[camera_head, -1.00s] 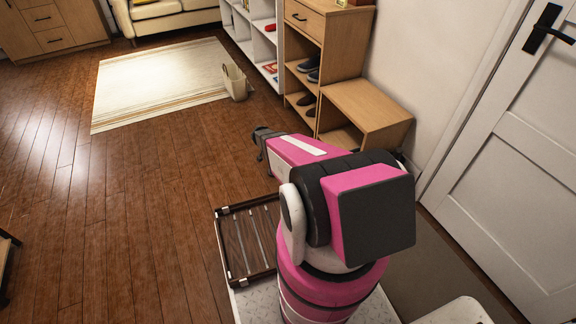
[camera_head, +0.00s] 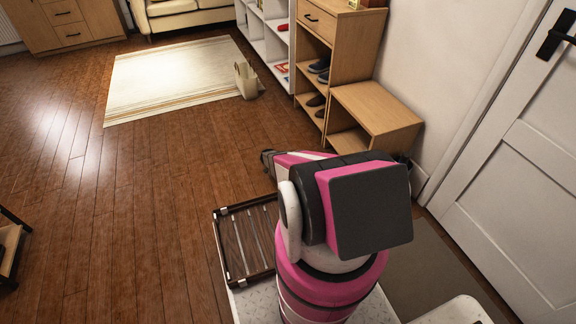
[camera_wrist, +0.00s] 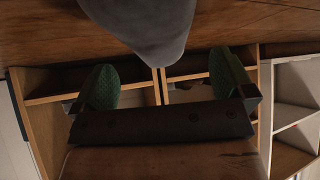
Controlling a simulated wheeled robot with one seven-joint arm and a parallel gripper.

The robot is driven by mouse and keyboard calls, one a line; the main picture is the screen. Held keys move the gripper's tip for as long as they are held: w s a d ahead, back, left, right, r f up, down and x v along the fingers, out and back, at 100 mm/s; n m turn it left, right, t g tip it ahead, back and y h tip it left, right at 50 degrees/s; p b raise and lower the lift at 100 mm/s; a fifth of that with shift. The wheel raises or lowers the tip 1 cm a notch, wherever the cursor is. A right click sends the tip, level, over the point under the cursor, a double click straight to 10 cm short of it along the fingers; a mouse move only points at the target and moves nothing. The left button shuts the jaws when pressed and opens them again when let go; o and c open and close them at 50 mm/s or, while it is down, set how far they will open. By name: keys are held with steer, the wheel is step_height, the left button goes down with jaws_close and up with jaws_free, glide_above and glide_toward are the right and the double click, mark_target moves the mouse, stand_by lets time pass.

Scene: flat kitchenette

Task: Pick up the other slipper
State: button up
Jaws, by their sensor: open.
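Dark footwear sits in the wooden shoe cabinet (camera_head: 338,55) in the head view. Blue-grey shoes (camera_head: 320,68) are on a middle shelf, and brown slipper-like shoes (camera_head: 317,103) are on a lower one. I cannot tell which is the other slipper. My gripper (camera_wrist: 164,82) is open in the wrist view, its green-padded fingers wide apart, with nothing seen held between them. In the head view it is mostly hidden behind my pink arm, low in front of the cabinet and apart from the shoes. A grey rounded shape (camera_wrist: 150,25) at the wrist view's top is unclear.
A low open wooden unit (camera_head: 375,105) adjoins the cabinet, near the white door (camera_head: 510,150). A slatted rack (camera_head: 219,245) lies beside my arm's base. A beige bag (camera_head: 246,82) stands by the pale rug (camera_head: 165,80).

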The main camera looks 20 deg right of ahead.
steer(key=x, duration=0.5)
steer(key=shift+d, duration=0.2)
steer(key=shift+r, duration=0.1)
steer(key=c, duration=1)
